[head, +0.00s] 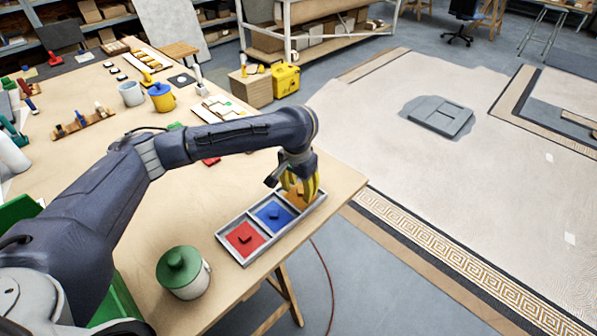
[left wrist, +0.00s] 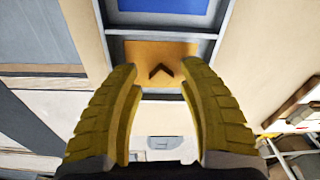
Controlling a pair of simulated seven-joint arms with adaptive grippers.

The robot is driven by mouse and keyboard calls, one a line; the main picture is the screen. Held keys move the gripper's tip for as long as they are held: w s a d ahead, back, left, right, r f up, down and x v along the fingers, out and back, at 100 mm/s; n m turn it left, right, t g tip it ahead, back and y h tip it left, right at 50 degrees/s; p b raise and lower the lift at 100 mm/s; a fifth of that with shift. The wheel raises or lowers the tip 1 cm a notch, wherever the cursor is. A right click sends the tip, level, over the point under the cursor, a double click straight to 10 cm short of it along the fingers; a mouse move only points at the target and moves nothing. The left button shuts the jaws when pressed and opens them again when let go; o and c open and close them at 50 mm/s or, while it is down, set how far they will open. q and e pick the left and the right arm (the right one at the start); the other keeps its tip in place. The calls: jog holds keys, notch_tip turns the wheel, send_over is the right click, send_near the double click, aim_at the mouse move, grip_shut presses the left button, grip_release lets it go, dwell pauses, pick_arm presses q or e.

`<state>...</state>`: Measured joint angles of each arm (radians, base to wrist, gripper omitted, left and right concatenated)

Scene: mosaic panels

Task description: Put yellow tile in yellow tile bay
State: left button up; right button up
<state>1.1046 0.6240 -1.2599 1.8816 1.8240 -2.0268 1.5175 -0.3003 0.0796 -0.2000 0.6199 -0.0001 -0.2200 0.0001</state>
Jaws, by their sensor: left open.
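A grey tray (head: 247,219) with three bays lies near the table's front right edge. The yellow tile (left wrist: 150,50), orange-yellow with a small dark knob, sits in the end bay farthest right in the head view. It looks flat there. A blue tile (head: 273,214) lies in the middle bay and a red tile (head: 244,238) in the near bay. My left gripper (head: 300,188) is open directly above the yellow tile and hides part of it. In the left wrist view its yellow fingers (left wrist: 161,78) stand apart, with the knob between them and nothing gripped. My right gripper is out of view.
A white jar with a green lid (head: 184,272) stands left of the tray. A grey cup (head: 131,93), a yellow pot (head: 161,97) and small items stand farther back on the table (head: 330,182). The table's edge runs close beside the tray.

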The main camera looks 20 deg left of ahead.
pick_arm(q)
notch_tip(320, 180, up, 11)
jog(key=shift+s+f, duration=0.15)
jog(key=shift+s, duration=0.3)
jog(key=shift+a, duration=0.1)
dwell(0.5)
